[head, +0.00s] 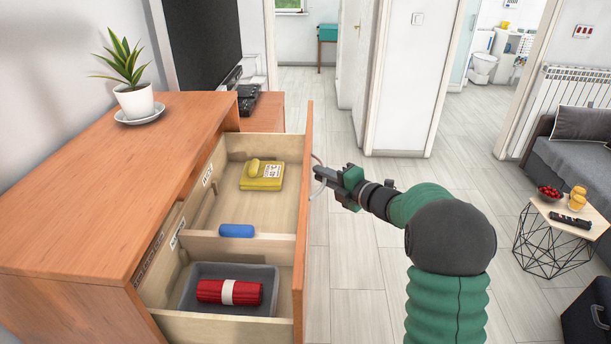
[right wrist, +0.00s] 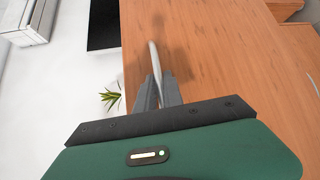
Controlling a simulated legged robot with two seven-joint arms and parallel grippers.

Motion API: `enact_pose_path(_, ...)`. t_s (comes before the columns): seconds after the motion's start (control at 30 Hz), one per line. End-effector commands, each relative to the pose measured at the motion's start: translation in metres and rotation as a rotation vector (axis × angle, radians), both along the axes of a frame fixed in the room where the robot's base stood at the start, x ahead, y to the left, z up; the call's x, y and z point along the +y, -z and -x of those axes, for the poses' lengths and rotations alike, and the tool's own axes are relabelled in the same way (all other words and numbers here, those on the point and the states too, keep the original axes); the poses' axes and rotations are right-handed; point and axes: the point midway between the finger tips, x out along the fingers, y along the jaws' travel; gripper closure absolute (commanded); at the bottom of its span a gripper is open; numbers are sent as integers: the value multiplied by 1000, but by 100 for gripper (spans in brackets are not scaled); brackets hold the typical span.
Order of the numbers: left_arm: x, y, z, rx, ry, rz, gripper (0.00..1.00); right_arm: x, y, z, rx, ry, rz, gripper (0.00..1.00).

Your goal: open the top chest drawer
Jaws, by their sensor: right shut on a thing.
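The wooden chest (head: 120,180) stands at the left in the head view. Its top drawer (head: 307,205) is pulled out, and its inside shows. The drawer's curved metal handle is on its front, at the right side of the drawer in the head view. My right gripper (head: 322,172) is shut on the handle (right wrist: 154,58), which runs between the two fingers in the right wrist view. The drawer holds a yellow box (head: 262,182), a blue item (head: 237,231) and a grey tray (head: 205,270) with a red bundle (head: 218,291) in it. My left gripper is not in view.
A potted plant (head: 134,97) on a saucer stands on the chest top. A small wire-legged table (head: 540,215) with fruit and a remote, and a grey sofa (head: 575,160), stand at the right. The floor (head: 345,265) right of the drawer is clear.

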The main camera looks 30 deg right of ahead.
Motion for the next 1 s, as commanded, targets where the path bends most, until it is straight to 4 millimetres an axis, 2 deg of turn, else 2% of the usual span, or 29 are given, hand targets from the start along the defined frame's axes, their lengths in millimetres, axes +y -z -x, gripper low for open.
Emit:
enact_pose_path(0.03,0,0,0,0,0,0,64,-9,-4,2,-7,10,3,100)
enact_pose_path(0.2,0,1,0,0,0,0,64,-19,-4,10,-8,11,3,100)
enact_pose_path(0.73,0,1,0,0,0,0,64,-24,-5,13,-10,7,2,100)
enact_pose_path(0.77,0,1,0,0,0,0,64,-23,-5,13,-10,7,2,87)
enact_pose_path(0.8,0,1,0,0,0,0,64,-23,-5,13,-10,7,2,82)
enact_pose_path(0.83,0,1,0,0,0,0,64,-23,-5,13,-9,6,2,79)
enact_pose_path(1.0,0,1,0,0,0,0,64,-22,-3,14,-6,4,2,79)
